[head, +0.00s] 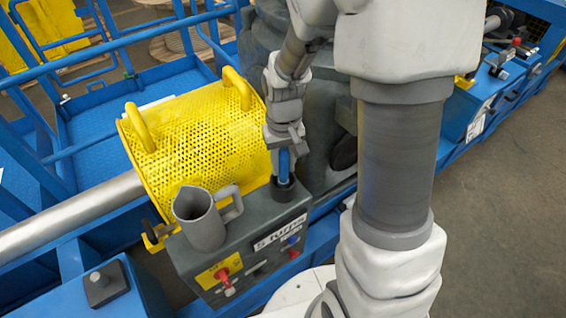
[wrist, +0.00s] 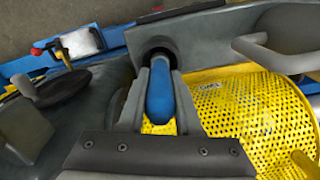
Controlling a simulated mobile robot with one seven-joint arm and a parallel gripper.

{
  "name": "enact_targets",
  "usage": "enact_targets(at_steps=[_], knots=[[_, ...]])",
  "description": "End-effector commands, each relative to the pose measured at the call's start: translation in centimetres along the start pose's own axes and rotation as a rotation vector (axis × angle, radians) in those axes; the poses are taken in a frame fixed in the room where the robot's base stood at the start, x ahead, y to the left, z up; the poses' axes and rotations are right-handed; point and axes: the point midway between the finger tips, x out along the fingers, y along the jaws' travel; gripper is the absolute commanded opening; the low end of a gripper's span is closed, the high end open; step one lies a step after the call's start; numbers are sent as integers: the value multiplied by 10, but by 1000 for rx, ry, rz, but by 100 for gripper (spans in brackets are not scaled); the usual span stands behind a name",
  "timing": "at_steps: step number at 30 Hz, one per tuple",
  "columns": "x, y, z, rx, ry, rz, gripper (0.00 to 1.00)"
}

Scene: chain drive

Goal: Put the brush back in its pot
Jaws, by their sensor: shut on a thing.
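The brush shows as a blue handle (head: 284,163), upright between my gripper (head: 284,150) and a small dark round pot (head: 283,190) on the grey control box. My gripper is shut on the handle, above the pot. In the wrist view the handle (wrist: 160,98) lies between the two fingers and runs to the mouth of the dark pot (wrist: 157,46). Its lower end is hidden at the pot's rim, so the bristles and how deep they sit cannot be seen.
A grey jug (head: 203,220) stands on the control box (head: 240,245), left of the pot. A yellow perforated guard (head: 195,135) with raised handles is close behind and left. Red and blue switches are on the box's front. Blue rails (head: 75,60) surround the machine.

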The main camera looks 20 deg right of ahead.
Motion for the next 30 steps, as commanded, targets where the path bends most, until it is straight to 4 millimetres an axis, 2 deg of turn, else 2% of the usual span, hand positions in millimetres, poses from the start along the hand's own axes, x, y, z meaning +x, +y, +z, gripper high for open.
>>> enact_targets(at_steps=[9,10,14,25,30], knots=[[3,0,0,0,1,0,0],[2,0,0,0,1,0,38],[2,0,0,0,0,0,62],[-2,0,0,0,2,0,63],[-28,0,-1,0,6,0,63]])
